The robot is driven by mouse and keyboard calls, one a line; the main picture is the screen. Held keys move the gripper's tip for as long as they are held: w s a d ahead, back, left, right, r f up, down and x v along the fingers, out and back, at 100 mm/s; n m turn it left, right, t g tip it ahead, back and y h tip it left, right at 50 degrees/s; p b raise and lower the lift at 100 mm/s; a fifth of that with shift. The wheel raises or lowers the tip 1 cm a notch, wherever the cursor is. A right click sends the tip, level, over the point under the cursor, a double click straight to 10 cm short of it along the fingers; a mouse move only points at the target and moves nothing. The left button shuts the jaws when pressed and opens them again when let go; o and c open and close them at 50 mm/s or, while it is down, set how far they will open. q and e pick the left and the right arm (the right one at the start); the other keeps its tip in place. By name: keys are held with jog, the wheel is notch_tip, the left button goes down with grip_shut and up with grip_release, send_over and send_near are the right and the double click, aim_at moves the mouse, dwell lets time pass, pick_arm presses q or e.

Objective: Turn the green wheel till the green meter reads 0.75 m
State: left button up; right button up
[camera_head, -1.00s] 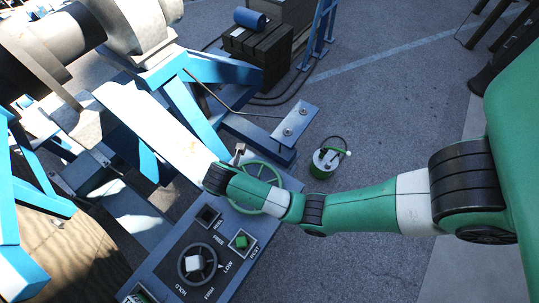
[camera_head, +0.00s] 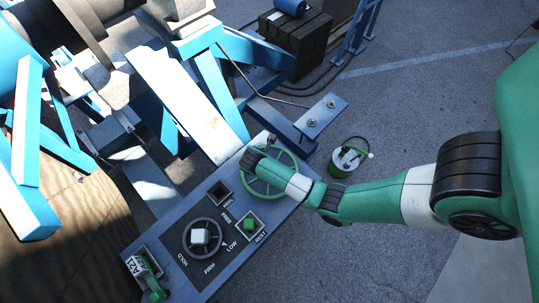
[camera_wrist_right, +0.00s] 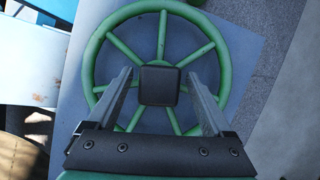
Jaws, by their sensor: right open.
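The green wheel (camera_head: 291,158) sits at the far end of the blue-grey control panel, partly covered by my right arm. It shows large in the right wrist view (camera_wrist_right: 225,70), with several spokes and a dark square hub (camera_wrist_right: 158,86). My right gripper (camera_wrist_right: 160,76) is open over the wheel, its fingers on either side of the hub. I cannot tell whether they touch it. In the head view its fingertips are hidden. A small box with a display (camera_head: 137,265) and a green part is at the panel's near left end; its figures are not clearly readable. My left gripper is out of view.
The panel also holds a dark dial with a white knob (camera_head: 199,237), a green button (camera_head: 250,225) and a dark square recess (camera_head: 219,193). A green canister (camera_head: 344,162) stands on the ground right of the wheel. Blue reel framing (camera_head: 40,150) fills the left.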

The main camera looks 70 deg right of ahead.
jog(key=shift+c, duration=0.2)
grip_shut()
dwell(0.3)
